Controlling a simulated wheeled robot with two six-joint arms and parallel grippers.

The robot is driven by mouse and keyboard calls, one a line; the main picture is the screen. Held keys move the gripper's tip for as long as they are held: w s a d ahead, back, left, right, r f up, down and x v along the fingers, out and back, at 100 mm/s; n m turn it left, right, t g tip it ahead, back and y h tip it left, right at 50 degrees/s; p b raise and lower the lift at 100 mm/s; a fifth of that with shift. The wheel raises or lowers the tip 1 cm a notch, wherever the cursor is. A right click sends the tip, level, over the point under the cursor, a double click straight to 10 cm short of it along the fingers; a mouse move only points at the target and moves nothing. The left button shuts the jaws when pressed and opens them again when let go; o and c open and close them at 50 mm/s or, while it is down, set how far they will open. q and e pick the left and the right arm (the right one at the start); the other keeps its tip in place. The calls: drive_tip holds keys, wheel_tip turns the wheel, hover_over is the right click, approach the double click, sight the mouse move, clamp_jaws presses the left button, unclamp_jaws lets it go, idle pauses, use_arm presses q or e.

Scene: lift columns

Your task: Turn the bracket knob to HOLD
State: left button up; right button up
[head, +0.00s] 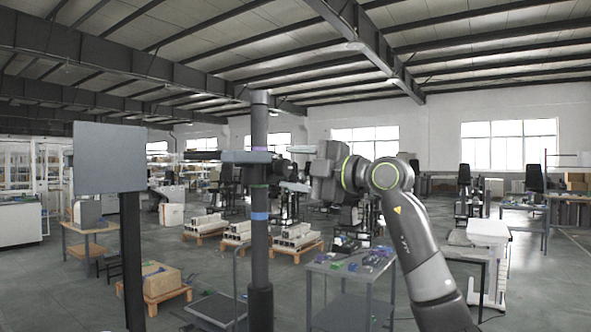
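A grey upright column (259,232) with purple, green and blue bands stands left of the middle. A pale grey bracket (238,157) sits across its upper part and juts to the left. A dark shape shows just right of the bracket, but I cannot tell whether it is the knob, and no HOLD mark is readable. My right gripper (297,168) comes in from the right and points left at bracket height. Its two fingers are apart, one above the other, close to the column's right side. I cannot tell if they touch anything. My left gripper is not in view.
A grey panel (109,158) on a black post (132,262) stands at the left. A grey table (345,279) with small coloured parts stands behind my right arm. Pallets with pale blocks (297,236) lie on the floor behind.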

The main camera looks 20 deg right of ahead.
drive_tip(key=shift+s+d+f, duration=0.1)
drive_tip(key=shift+s+f, duration=0.05)
drive_tip(key=b+v, duration=0.7)
drive_tip(key=v, duration=1)
